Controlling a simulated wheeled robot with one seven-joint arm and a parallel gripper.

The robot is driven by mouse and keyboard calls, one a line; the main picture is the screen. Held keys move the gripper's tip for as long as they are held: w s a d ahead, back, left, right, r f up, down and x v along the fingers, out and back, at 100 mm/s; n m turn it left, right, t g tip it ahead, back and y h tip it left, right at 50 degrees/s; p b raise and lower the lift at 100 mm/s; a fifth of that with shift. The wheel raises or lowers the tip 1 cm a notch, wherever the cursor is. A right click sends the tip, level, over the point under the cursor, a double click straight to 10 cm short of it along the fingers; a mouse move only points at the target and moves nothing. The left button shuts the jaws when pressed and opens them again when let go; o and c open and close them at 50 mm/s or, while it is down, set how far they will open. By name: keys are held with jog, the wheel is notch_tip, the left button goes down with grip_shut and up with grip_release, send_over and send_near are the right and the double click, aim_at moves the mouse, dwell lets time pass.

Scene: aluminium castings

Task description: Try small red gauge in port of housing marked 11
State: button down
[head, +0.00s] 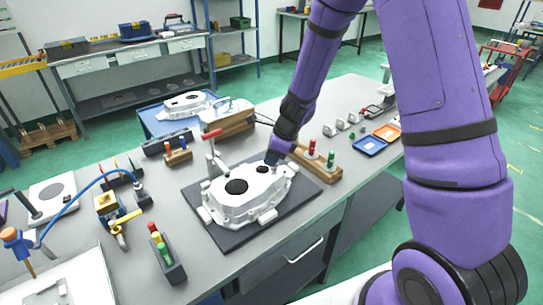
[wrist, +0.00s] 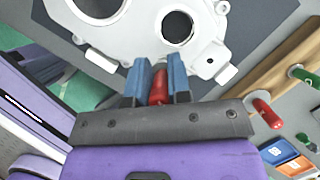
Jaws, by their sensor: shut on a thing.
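An aluminium housing (head: 232,208) lies on a dark mat with two dark round openings facing up; I cannot read a number on it. In the wrist view the housing (wrist: 140,38) shows a large bore and a smaller round port (wrist: 177,27). My gripper (wrist: 160,82) has its blue fingers shut on the small red gauge (wrist: 158,88), whose far end points towards the housing's edge, below the port in the picture. The gauge looks apart from the port. In the head view my gripper (head: 272,158) is at the housing's back right end; the held gauge is not discernible there.
Blue (head: 370,146) and orange trays lie farther right.

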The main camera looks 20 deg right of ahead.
jog(key=shift+f, duration=0.5)
dwell(1.1)
jog(key=shift+r, duration=0.1)
jog(key=shift+r, duration=2.5)
jog(key=shift+f, duration=0.1)
jog(key=shift+f, duration=1.8)
jog(key=shift+f, duration=0.7)
dwell(1.2)
